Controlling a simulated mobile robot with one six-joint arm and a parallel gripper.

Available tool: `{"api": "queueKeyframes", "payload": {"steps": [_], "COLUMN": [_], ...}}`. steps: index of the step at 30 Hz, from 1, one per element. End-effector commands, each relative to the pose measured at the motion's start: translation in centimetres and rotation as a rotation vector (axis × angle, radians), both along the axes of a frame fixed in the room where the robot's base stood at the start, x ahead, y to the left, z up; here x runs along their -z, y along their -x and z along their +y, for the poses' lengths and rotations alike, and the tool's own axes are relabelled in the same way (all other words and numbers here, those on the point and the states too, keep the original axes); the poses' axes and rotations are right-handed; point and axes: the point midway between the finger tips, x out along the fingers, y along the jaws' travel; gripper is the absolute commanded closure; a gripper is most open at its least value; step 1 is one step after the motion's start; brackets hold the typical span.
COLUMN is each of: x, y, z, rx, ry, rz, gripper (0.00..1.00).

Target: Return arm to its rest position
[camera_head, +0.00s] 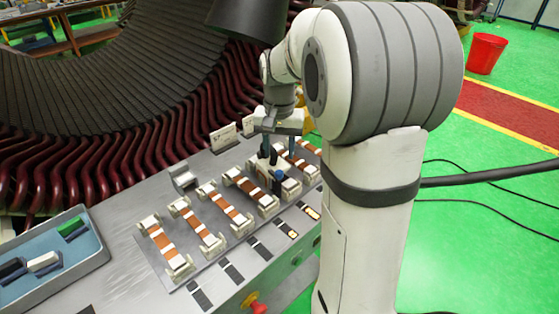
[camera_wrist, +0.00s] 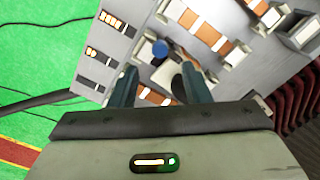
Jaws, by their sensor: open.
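My arm reaches over the grey workbench in the head view, and my gripper (camera_head: 276,165) is low over the row of coil fixtures at its right part. In the wrist view my gripper (camera_wrist: 158,82) is open, its two dark fingers apart. A small blue-topped part (camera_wrist: 160,48) stands just beyond the fingertips, and it also shows in the head view (camera_head: 279,176). I cannot tell whether a finger touches it. An orange-brown coil fixture (camera_head: 245,187) lies beside the gripper. Part of the fixture under the gripper is hidden by it.
A large stator with dark red coils (camera_head: 130,130) curves behind the bench. A blue-lined tray (camera_head: 50,262) with green, black and white blocks stands at left. A red emergency button (camera_head: 256,306) is on the bench front. A red bucket (camera_head: 487,53) and cables lie on the green floor.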

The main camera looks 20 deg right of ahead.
Motion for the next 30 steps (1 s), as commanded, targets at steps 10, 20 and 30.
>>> {"api": "queueKeyframes", "payload": {"steps": [10, 20, 30], "x": [-1.2, -1.3, -2.8], "y": [0.0, 0.3, 9.6], "z": [0.0, 0.1, 4.4], "rx": [0.0, -0.005, -0.238], "ry": [0.0, 0.0, 0.026], "rz": [0.001, -0.002, -0.12], "gripper": [0.57, 0.57, 0.57]}}
